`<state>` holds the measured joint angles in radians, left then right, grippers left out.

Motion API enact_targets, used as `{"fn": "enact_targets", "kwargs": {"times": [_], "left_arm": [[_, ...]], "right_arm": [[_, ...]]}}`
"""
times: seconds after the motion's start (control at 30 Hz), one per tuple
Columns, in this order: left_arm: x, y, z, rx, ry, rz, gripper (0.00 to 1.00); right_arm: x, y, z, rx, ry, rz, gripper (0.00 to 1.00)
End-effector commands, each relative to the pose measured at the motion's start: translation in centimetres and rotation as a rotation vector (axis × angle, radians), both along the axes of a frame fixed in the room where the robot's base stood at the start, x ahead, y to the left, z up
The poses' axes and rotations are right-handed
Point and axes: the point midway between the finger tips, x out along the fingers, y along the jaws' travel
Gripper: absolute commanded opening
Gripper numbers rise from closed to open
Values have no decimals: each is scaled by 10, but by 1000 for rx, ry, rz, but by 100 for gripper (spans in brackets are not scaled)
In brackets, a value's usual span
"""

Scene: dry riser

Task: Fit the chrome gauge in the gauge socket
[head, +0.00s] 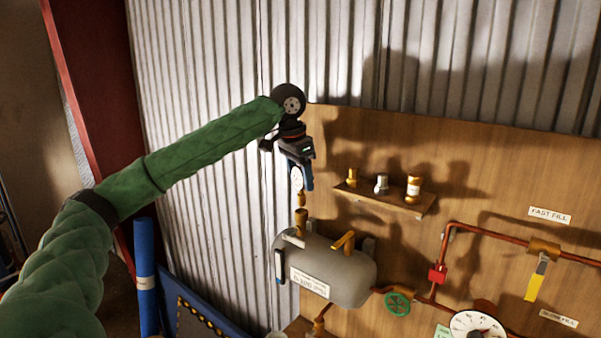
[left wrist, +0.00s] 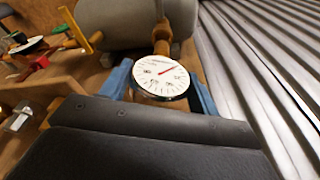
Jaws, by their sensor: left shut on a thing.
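The gauge (head: 297,181) has a round white dial, a thin rim and a brass stem pointing down. My left gripper (head: 301,178) is shut on it, with the blue fingers on either side of the dial. The left wrist view shows the dial (left wrist: 160,77) with a red needle between the fingers (left wrist: 160,85). Directly below the stem, a brass socket (head: 301,220) stands up from the grey tank (head: 352,275). The stem end is very close above the socket; I cannot tell whether they touch. My right gripper is not in view.
A small wooden shelf (head: 392,198) with three brass and chrome fittings is right of the gripper. Red pipe (head: 485,232), a green handwheel (head: 397,304) and another white dial (head: 477,326) are lower right. Corrugated metal wall (head: 210,80) lies behind and left.

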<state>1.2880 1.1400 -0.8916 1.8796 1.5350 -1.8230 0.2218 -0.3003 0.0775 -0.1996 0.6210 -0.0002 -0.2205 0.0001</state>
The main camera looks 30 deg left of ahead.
Motion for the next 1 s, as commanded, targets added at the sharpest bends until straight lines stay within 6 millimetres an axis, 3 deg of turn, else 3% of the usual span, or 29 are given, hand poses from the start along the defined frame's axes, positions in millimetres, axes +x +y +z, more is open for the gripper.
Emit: {"fn": "enact_targets", "kwargs": {"times": [1.0], "left_arm": [[0,0,-35,0,-1,0,32]], "right_arm": [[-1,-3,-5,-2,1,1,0]]}}
